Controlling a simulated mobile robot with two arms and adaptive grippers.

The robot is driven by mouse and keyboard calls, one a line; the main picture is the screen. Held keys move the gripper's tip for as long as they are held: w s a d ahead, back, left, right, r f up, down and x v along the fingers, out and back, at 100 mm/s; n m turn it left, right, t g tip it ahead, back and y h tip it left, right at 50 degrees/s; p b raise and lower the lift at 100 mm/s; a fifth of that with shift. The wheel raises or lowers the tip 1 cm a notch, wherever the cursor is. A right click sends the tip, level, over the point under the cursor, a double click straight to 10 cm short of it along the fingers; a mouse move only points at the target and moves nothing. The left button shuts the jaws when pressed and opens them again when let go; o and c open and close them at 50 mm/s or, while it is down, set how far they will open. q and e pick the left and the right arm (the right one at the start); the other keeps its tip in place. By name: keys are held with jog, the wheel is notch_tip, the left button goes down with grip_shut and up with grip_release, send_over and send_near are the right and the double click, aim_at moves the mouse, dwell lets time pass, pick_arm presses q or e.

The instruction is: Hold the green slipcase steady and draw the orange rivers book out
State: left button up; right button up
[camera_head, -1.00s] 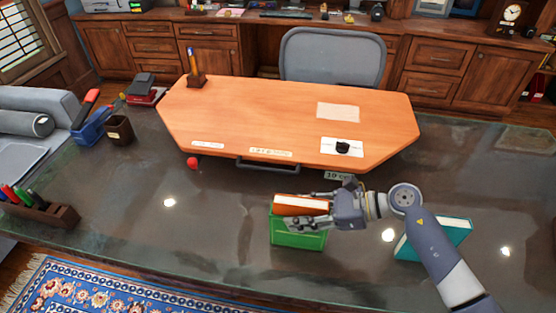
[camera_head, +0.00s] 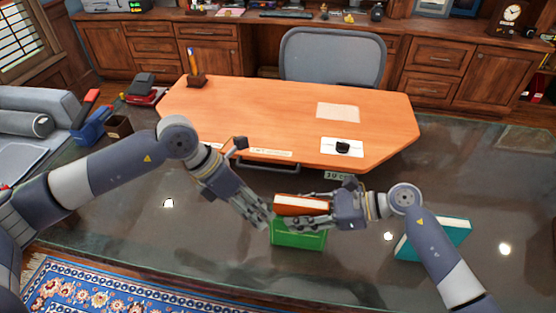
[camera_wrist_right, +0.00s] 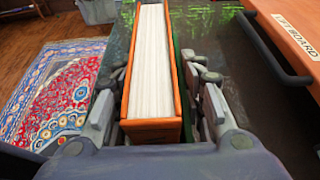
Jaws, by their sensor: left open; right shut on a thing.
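The green slipcase (camera_head: 298,239) stands on the dark glossy table in the head view. The orange book (camera_head: 300,203) sticks up out of its top. My right gripper (camera_head: 305,211) is shut on the orange book from the right. In the right wrist view the book (camera_wrist_right: 152,75) lies between the fingers, with its white page edges facing the camera. My left gripper (camera_head: 262,219) is open, its fingertips at the slipcase's left upper edge. I cannot tell whether they touch it. Much of the slipcase's lower part is in plain view.
A teal book (camera_head: 432,240) lies to the right, partly behind my right arm. An orange wooden desk panel (camera_head: 270,110) with a dark handle is behind the slipcase. A blue patterned rug (camera_head: 95,290) lies on the floor in front. The table left of the slipcase is clear below my left arm.

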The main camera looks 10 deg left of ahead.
pick_arm(q)
jog(key=w+r+m+t, duration=0.35)
jog(key=w+r, duration=0.35)
jog(key=r, duration=0.5)
jog(key=m+g+y, duration=0.2)
jog(key=m+g, duration=0.2)
jog(key=m, duration=0.2)
send_near(299, 201)
jog(key=x, duration=0.9)
jog(key=shift+d+f, duration=0.15)
jog(key=shift+f, duration=0.1)
grip_shut()
